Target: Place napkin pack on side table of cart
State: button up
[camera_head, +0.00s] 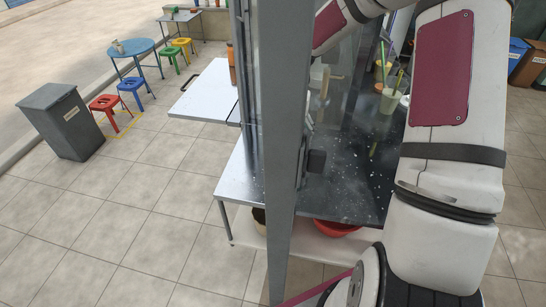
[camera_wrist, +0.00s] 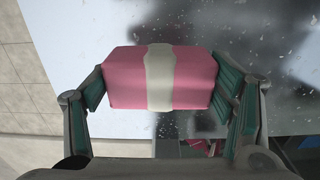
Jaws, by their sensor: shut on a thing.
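The napkin pack, a pink block with a white band around its middle (camera_wrist: 125,82), is between the fingers of my gripper (camera_wrist: 160,86) in the wrist view. The green-padded fingers are shut on its two ends. Neither the pack nor my gripper can be made out in the head view. In the head view, the cart has a pale side table (camera_head: 203,92) sticking out at its left, with an orange bottle (camera_head: 231,64) at its inner edge. A lower grey metal surface (camera_head: 238,182) is nearer. Which surface lies under the pack is unclear.
A grey upright post (camera_head: 281,150) and clear panels stand in front of the dark speckled counter (camera_head: 350,185), which has cups (camera_head: 390,100) on it. A red bowl (camera_head: 336,228) sits below. Stools, a blue table (camera_head: 132,47) and a grey bin (camera_head: 62,120) stand left.

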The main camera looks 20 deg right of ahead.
jog(key=p, duration=0.2)
send_over(258, 169)
jog(key=shift+d+f, duration=0.1)
jog(key=shift+f, duration=0.45)
notch_tip(258, 169, down, 3)
jog(key=shift+s+f, duration=0.1)
jog(key=shift+f, duration=0.15)
jog(key=shift+f, duration=0.2)
jog(key=o, duration=1.2)
notch_tip(258, 169, up, 12)
jog(key=shift+r+b, duration=0.2)
jog(key=shift+b, duration=0.25)
